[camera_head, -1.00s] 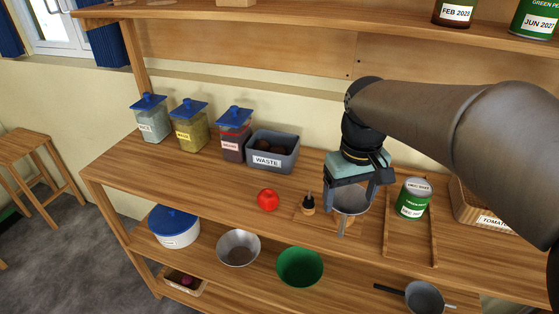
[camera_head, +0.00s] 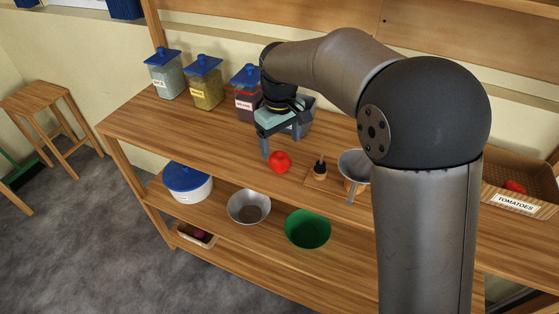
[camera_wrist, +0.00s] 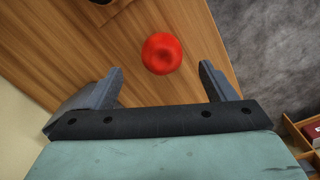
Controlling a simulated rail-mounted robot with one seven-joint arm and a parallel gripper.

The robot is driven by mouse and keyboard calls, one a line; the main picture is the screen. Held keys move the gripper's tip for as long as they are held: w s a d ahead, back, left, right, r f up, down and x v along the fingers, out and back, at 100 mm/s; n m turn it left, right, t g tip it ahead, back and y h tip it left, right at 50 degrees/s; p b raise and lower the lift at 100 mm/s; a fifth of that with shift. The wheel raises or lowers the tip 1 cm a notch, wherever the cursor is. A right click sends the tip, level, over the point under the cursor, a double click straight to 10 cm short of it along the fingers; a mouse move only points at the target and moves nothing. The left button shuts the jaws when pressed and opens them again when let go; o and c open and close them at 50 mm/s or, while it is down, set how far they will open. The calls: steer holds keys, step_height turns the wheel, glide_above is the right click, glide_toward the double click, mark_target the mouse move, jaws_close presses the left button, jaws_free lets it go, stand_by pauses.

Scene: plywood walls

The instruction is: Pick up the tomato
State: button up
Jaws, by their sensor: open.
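A red tomato (camera_head: 279,162) sits on the wooden counter, left of a small dark bottle on a wooden board. It also shows in the wrist view (camera_wrist: 162,53), on the wood beyond my fingertips and roughly centred between them. My gripper (camera_head: 282,143) is open and empty. It is beside and a little above the tomato, on its far side in the head view. In the wrist view the two fingers of my gripper (camera_wrist: 162,78) stand wide apart, and the tomato looks narrower than the gap. I see no contact with the tomato.
A small bottle (camera_head: 319,168) and a metal funnel (camera_head: 354,164) stand right of the tomato. Lidded jars (camera_head: 205,86) line the back left. The grey waste bin is partly hidden behind my gripper. A tomato crate (camera_head: 514,203) is at far right. The counter's left part is clear.

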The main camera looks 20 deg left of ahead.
mark_target(281, 157)
steer(key=shift+s+f+p, duration=0.1)
steer(key=shift+f+p, duration=0.35)
steer(key=shift+f, duration=2.8)
steer(key=c, duration=0.8)
